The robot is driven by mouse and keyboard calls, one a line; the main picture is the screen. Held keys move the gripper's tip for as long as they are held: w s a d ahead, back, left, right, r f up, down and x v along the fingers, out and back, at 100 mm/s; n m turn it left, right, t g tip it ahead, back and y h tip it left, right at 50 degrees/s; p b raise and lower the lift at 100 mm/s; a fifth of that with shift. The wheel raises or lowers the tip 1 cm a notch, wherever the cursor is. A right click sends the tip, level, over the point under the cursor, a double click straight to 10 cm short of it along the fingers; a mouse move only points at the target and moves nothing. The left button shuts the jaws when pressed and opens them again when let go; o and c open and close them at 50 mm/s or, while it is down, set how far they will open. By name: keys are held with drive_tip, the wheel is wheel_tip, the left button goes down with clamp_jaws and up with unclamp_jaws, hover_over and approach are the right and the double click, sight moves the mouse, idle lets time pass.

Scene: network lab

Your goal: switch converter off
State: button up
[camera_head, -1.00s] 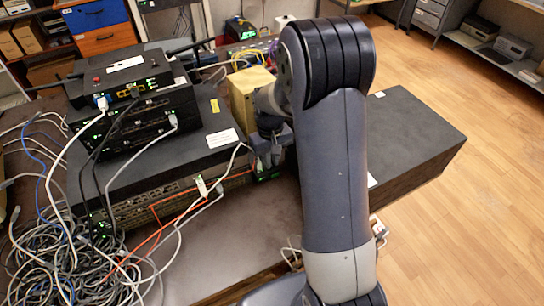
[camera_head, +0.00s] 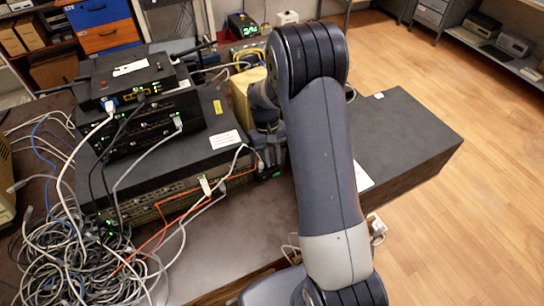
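My gripper (camera_head: 269,152) points down just above or beside this box, at the rack unit's right edge. My arm partly hides the gripper and what lies behind it. I cannot tell whether the fingers are open or shut, or whether they touch the box.
Smaller black network units (camera_head: 135,85) are stacked on the rack unit. A yellow box (camera_head: 243,100) stands behind my gripper. Tangled cables (camera_head: 75,250) lie at the lower left. A large dark case (camera_head: 410,135) is to the right of my arm. Wooden floor is open at right.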

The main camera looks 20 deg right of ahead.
drive_tip(key=v, duration=1)
drive_tip(key=shift+r, duration=0.45)
drive_tip(key=shift+f, duration=0.15)
drive_tip(key=x, duration=1.1)
drive_tip(key=shift+w, duration=0.1)
drive_tip(key=shift+t+b, duration=0.7)
drive_tip(key=shift+b, duration=0.3)
drive_tip(key=shift+r+p, duration=0.3)
drive_tip(key=shift+p, duration=0.25)
